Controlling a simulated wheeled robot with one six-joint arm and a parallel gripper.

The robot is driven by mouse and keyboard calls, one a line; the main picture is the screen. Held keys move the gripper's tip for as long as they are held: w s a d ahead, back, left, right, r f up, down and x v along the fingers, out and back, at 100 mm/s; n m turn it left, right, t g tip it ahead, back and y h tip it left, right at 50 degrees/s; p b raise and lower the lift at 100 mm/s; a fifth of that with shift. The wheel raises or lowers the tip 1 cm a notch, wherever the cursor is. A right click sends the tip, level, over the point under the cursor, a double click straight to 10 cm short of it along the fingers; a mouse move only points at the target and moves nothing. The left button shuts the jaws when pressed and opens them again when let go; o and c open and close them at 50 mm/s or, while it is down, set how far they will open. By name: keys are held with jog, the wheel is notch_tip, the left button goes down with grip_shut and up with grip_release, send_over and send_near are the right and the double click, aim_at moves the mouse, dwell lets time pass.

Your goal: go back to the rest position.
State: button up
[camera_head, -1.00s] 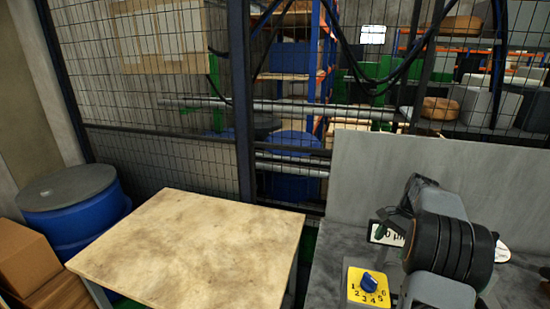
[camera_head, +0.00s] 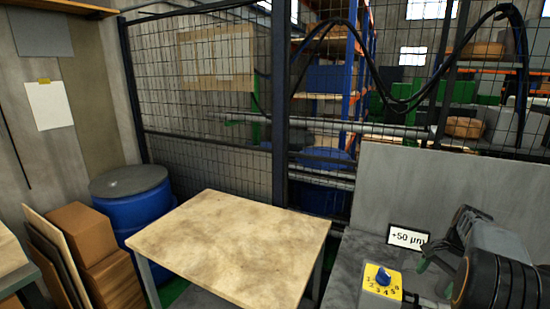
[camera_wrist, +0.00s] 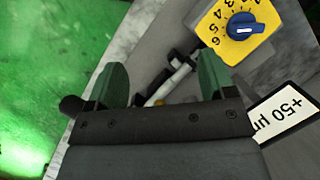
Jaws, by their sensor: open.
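My gripper (camera_wrist: 160,82) shows in the wrist view with two green fingers spread wide apart. Nothing is held between them. Beyond the fingers, a light rod with black parts (camera_wrist: 172,82) lies over the grey machine surface; I cannot tell its distance. The yellow dial plate with a blue knob (camera_wrist: 243,28) is at upper right of the wrist view, and the "+50 µm" sign (camera_wrist: 284,116) is at right. In the head view my arm is at the lower right, partly cut off, above the grey machine top, near the yellow dial plate (camera_head: 381,284) and the sign (camera_head: 408,238).
A worn wooden table (camera_head: 235,245) with a bare top stands left of the machine. A blue drum (camera_head: 135,200), cardboard boxes (camera_head: 92,240) and leaning boards (camera_head: 50,262) are at left. A mesh fence (camera_head: 215,110) and a grey panel (camera_head: 450,190) stand behind.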

jog(key=s+a+r+n+t+h, duration=0.1)
jog(key=s+a+n, duration=0.3)
jog(key=a, duration=0.4)
jog(key=s+a+r+n+t+h, duration=0.1)
jog(key=s+a+r+n+t, duration=0.1)
jog(key=s+a+n, duration=0.3)
jog(key=s+a+r+n+t+h, duration=0.1)
jog(key=s+a+n, duration=0.3)
jog(key=a, duration=0.9)
jog(key=shift+s+a+r+t+h, duration=0.25)
jog(key=shift+s+r+t+h, duration=0.25)
jog(key=shift+t, duration=0.3)
